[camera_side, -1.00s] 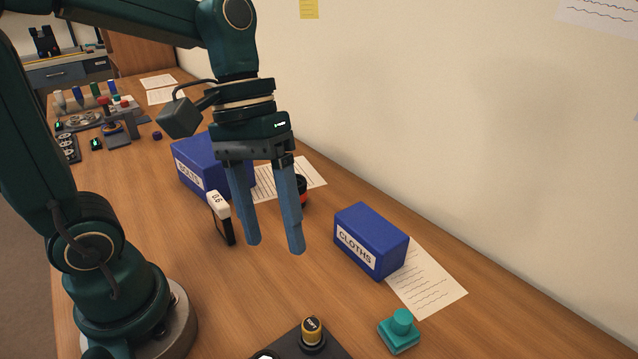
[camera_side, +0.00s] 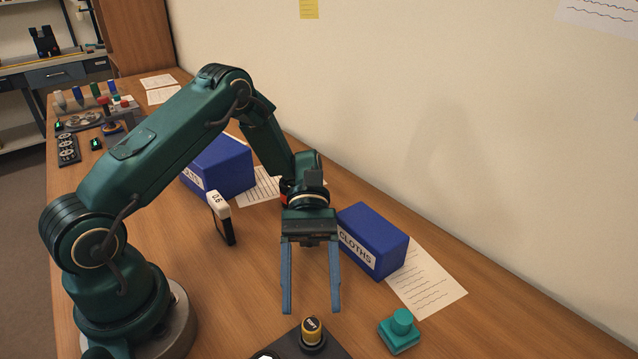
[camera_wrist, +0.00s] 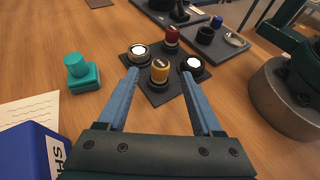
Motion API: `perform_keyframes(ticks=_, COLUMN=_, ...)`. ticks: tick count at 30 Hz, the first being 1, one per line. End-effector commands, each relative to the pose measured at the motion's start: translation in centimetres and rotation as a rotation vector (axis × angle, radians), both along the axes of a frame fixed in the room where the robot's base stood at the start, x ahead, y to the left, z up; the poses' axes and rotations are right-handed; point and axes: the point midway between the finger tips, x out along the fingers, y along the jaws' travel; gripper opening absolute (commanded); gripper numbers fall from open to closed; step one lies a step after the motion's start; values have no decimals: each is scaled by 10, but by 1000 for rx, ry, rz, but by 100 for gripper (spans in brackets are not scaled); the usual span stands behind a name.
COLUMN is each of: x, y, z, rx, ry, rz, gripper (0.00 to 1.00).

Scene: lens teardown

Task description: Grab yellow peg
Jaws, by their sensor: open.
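The yellow peg (camera_side: 312,329) has a dark top and stands upright in a dark round socket on a black plate (camera_side: 335,350) at the bottom edge of the side view. In the wrist view the yellow peg (camera_wrist: 160,71) shows between my fingers, a little beyond their tips, on the whole black plate (camera_wrist: 155,97). My gripper (camera_side: 311,308) is open and empty, with its fingertips just behind and above the peg in the side view. The wrist view also shows my gripper (camera_wrist: 161,78) with both fingers pointing toward the peg and apart from it.
Around the peg stand a red peg (camera_wrist: 171,35) and two white-topped round parts (camera_wrist: 138,50) (camera_wrist: 193,64). A teal block with a knob (camera_side: 400,332) sits to the right. A blue CLOTHS box (camera_side: 376,237) is close beside my gripper.

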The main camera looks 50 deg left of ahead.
Motion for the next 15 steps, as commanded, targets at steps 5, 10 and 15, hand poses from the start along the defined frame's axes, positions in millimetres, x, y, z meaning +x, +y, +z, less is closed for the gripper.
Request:
perform_keyframes(ticks=5, x=-11, y=-13, z=-6, rx=-1, ry=4, rz=-1, gripper=67)
perform_keyframes(ticks=10, x=-22, y=-29, z=-14, rx=0, ry=2, rz=-1, gripper=67)
perform_keyframes(ticks=15, x=-27, y=-36, z=-18, rx=2, ry=0, rz=-1, gripper=67)
